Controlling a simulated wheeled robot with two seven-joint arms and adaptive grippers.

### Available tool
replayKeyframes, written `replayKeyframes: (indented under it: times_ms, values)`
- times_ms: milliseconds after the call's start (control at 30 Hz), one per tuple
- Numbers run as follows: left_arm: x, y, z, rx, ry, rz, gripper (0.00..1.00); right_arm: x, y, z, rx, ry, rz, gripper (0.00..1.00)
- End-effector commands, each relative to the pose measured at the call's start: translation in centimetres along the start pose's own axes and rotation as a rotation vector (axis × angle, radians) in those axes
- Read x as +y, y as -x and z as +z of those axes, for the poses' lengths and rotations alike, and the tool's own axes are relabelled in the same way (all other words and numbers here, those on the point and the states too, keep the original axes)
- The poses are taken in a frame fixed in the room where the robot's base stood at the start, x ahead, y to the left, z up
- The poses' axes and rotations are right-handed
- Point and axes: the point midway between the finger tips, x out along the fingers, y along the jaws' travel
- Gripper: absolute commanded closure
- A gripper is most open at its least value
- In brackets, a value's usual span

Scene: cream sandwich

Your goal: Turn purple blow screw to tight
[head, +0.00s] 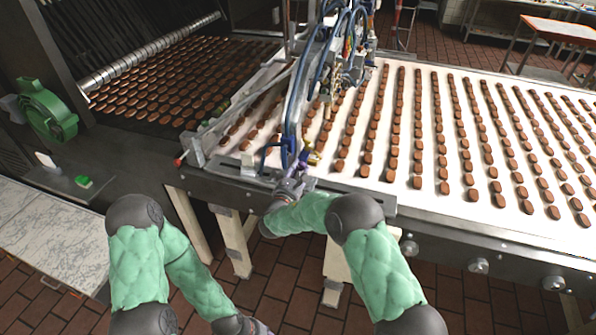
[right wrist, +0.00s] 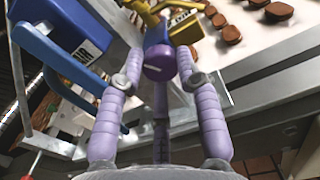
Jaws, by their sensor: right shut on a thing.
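The purple blow screw (right wrist: 159,62) is a round purple knob with a pale line on its face. It shows between the lilac fingers of my right gripper (right wrist: 160,66) in the right wrist view, with two fingers at its sides and one below. The right gripper is shut on it. In the head view, my right gripper (head: 302,170) reaches the conveyor's near edge, and the screw is small and hard to make out there. My left gripper (head: 258,328) is at the bottom edge, low and far from the screw, mostly cut off.
A yellow part (right wrist: 184,26) sits behind the screw, and a blue block with a blue handle (right wrist: 66,28) stands left of it. Blue hoses (head: 292,100) rise above. Rows of chocolate-brown pieces (head: 440,130) cover the white belt. Clear floor lies below.

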Motion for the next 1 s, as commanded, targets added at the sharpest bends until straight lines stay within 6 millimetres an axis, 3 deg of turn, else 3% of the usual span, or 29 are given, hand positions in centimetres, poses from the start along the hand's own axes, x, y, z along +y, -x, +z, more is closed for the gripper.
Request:
replayKeyframes:
  times_ms: [567, 767, 1000]
  values:
    - [-0.4, -1.2, 0.0, 0.0, 0.0, 0.0, 0.6, 0.0, -0.2, 0.5, -0.01, -0.057, -0.003, 0.98]
    - [-1.1, -3.1, -0.1, 0.0, 0.0, 0.0, 0.6, -0.1, -0.2, 0.3, -0.014, -0.146, -0.002, 0.98]
    - [-2.5, -7.1, -0.3, 0.0, 0.0, 0.0, 0.6, -0.2, -0.2, 0.2, -0.017, -0.336, -0.001, 0.98]
